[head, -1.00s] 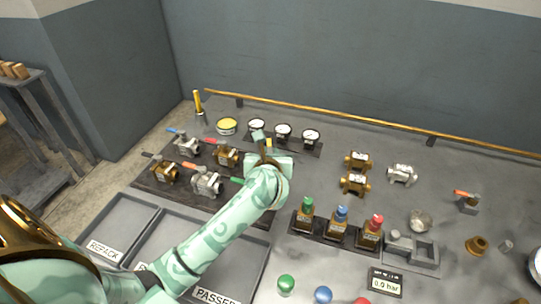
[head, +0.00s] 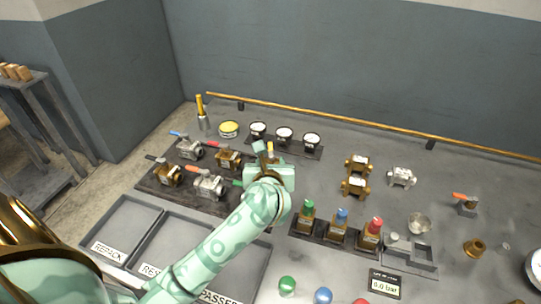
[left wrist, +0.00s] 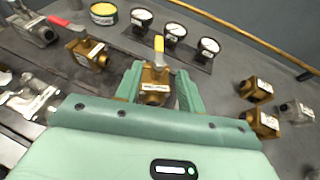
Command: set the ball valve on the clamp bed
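A brass ball valve (left wrist: 154,92) with a yellow handle and a white label stands between the fingers of my left gripper (left wrist: 160,88) in the left wrist view. The fingers are apart, one on each side of the valve; a small gap shows at the right, and firm contact is not visible. In the head view my left gripper (head: 268,158) hides most of this valve; its yellow handle (head: 270,148) shows. The grey clamp bed (head: 425,269), with a square recess, is at the right behind the pressure readout. My right gripper is not seen.
Several other valves stand on the dark mat (head: 150,186) at left. Three gauges (head: 284,134) stand behind. Labelled trays (head: 122,222) lie in front; brass fittings (head: 355,186) stand to the right.

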